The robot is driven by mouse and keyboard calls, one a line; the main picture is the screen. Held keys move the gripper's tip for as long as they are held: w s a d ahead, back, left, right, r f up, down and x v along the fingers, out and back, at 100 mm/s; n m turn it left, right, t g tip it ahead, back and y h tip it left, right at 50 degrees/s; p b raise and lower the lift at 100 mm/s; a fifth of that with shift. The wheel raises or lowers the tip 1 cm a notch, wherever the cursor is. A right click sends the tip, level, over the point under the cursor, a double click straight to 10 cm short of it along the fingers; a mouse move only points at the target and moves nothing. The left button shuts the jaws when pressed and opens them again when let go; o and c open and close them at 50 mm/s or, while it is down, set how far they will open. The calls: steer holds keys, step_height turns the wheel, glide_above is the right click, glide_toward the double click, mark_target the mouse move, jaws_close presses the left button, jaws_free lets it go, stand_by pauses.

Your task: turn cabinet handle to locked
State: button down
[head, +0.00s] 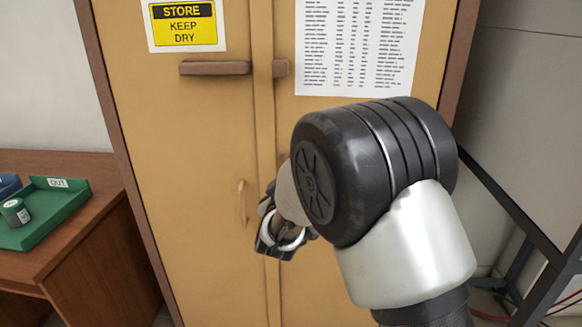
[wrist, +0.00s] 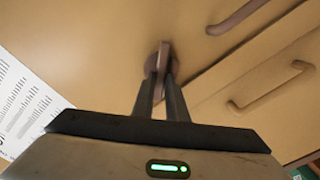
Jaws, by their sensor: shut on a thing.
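The tan two-door cabinet (head: 190,150) stands upright with both doors closed. In the wrist view, my gripper (wrist: 166,78) is shut on the cabinet handle (wrist: 163,56), a small brown lever on a round base on the door face. The fingers lie on either side of the lever. In the head view my arm covers this handle and my fingertips, so the lever's angle is hard to judge there.
A brown bar (head: 215,68) and a slim pull (head: 242,203) are on the left door. A printed sheet (head: 358,45) hangs on the right door. A wooden desk (head: 95,235) with a green tray (head: 65,208) stands left. A dark metal frame (head: 510,205) stands right.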

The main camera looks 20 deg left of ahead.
steer(key=shift+a+f+n+p, duration=0.1)
steer(key=shift+f+n+p, duration=0.1)
steer(key=shift+n+p, duration=1.65)
steer(key=shift+a+f+n+p, duration=0.15)
steer(key=shift+n+p, duration=0.45)
steer(key=shift+n, duration=2.35)
steer(key=shift+d, duration=0.1)
steer(key=c, duration=1.8)
jaws_free()
steer(key=shift+o, duration=0.2)
steer(key=p+v, duration=0.1)
steer(key=v, duration=1.6)
steer(key=shift+s, duration=0.25)
steer(key=shift+f, duration=0.1)
